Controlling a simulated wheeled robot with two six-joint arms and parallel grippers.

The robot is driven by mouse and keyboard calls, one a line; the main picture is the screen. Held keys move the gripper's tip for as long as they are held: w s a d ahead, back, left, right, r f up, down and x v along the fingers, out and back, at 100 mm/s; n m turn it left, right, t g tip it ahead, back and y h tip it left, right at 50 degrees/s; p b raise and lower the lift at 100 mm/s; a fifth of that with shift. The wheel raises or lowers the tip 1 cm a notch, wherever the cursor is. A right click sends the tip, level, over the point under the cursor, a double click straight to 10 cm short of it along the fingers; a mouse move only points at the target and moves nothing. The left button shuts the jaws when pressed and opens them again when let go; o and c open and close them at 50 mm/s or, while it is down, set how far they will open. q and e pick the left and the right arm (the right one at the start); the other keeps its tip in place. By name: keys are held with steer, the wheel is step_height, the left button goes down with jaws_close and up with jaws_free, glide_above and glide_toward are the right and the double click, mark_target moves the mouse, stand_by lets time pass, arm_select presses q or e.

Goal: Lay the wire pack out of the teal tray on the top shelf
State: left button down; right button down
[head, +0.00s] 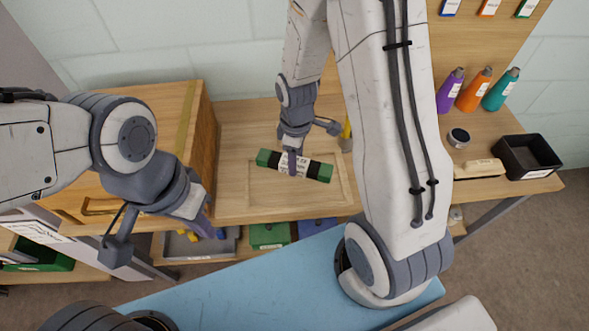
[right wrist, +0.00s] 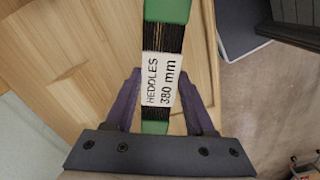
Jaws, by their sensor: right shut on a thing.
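The wire pack (head: 318,170) is a long black bundle with green ends and a white label. The label reads "HEDDLES 380 mm" in the right wrist view (right wrist: 163,80). My right gripper (head: 293,160) is shut on the pack around its label, over the framed panel of the wooden bench. I cannot tell whether the pack touches the wood. My left gripper (head: 165,238) is open and empty, in front of the wooden cabinet. A green tray (head: 268,236) shows under the bench edge; its contents are mostly hidden. I cannot tell which surface is the top shelf.
A wooden cabinet (head: 150,125) stands left of the panel. Grey (head: 190,245) and blue (head: 315,226) trays sit below. A blue surface (head: 250,275) lies in front.

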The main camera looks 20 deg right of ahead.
steer(key=shift+s+a+f, duration=0.25)
steer(key=shift+a+f, duration=0.05)
steer(key=shift+f, duration=0.2)
step_height(320, 180, down, 4)
steer(key=shift+r, duration=0.25)
steer(key=shift+f, duration=0.2)
steer(key=shift+c, duration=1.3)
jaws_free()
steer(key=shift+r, duration=0.1)
steer(key=shift+r, duration=0.1)
